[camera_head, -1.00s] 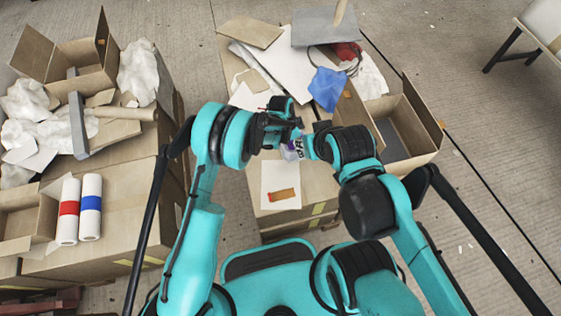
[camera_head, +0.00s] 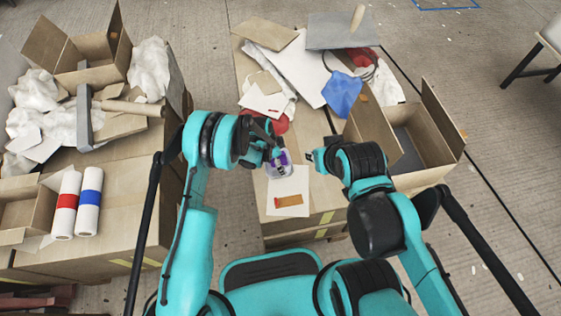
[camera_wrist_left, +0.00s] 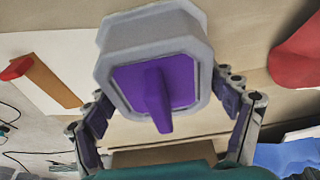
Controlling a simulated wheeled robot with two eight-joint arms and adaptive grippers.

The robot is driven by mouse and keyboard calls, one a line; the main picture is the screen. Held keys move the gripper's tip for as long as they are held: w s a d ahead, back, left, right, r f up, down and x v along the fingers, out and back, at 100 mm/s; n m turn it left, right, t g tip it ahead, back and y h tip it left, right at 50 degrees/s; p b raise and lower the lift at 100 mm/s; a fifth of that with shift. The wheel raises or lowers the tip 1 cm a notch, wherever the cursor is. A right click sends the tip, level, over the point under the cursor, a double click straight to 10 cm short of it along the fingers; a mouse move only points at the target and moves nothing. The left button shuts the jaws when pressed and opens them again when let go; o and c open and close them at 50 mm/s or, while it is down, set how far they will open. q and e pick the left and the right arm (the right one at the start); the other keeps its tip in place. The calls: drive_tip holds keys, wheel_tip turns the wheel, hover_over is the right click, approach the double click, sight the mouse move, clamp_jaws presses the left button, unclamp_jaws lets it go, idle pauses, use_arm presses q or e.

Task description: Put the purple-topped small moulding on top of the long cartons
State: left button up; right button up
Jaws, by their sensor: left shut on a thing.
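The small grey moulding with a purple top and handle (camera_wrist_left: 155,85) is between the fingers of my left gripper (camera_wrist_left: 165,108). In the head view, the moulding (camera_head: 282,164) shows partly behind the left gripper (camera_head: 275,155), close to the white sheet on the middle carton stack. I cannot tell whether its base touches anything. My right gripper (camera_head: 314,156) is just to the right, apart from the moulding; its jaw opening is unclear. Long brown cartons (camera_head: 120,215) form the left stack, and another carton surface (camera_head: 318,195) lies under the middle clutter.
An orange strip (camera_head: 288,199) lies on the white sheet. A blue cloth (camera_head: 341,93) and open box (camera_head: 418,140) are at right.

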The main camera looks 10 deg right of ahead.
use_arm(q)
drive_tip(key=shift+r, duration=0.1)
drive_tip(key=o, duration=1.2)
drive_tip(key=p+v, duration=0.4)
drive_tip(key=v, duration=0.7)
drive_tip(key=shift+a+r, duration=0.2)
drive_tip(key=shift+r, duration=0.35)
